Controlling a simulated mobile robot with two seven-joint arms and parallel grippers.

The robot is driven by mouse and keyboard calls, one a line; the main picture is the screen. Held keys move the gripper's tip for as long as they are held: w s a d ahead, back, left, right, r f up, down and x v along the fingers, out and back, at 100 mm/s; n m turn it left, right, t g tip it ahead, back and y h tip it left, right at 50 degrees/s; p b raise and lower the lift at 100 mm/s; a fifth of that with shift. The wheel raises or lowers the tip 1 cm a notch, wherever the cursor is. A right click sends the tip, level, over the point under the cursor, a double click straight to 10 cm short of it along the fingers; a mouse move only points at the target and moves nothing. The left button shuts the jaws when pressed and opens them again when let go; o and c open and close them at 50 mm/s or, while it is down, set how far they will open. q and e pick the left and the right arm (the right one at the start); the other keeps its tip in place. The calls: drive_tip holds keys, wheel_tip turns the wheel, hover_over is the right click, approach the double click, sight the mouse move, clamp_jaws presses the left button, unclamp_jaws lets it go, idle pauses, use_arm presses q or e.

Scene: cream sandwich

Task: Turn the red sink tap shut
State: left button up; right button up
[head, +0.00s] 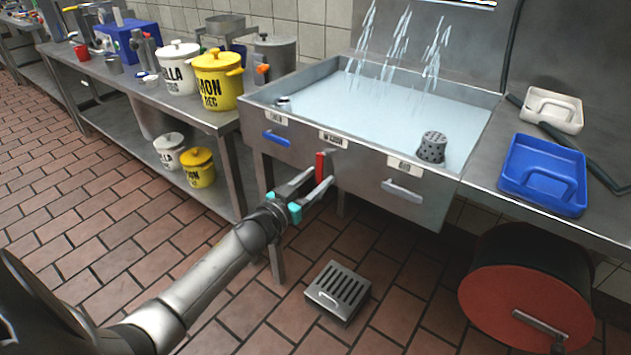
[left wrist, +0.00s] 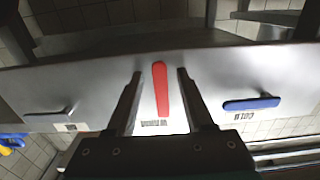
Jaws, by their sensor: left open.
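The red sink tap (head: 320,166) is a short red lever on the front panel of the metal sink (head: 350,160), just below a small label. It stands upright in the head view. My left gripper (head: 321,178) is open in front of the panel, with its fingers at the tap. In the left wrist view the red lever (left wrist: 161,90) sits between the two open fingers (left wrist: 159,75), with a visible gap on each side. Whether the fingertips touch the panel I cannot tell. My right gripper is not in view.
Water streams (head: 400,45) pour into the full sink. A blue handle (head: 277,139) and a grey handle (head: 402,191) flank the tap. A perforated cup (head: 432,147) is in the sink. A floor drain (head: 338,290) lies below, and a red-faced drum (head: 526,310) stands at right.

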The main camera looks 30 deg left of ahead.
use_arm(q)
clamp_jaws()
idle(0.4)
idle(1.0)
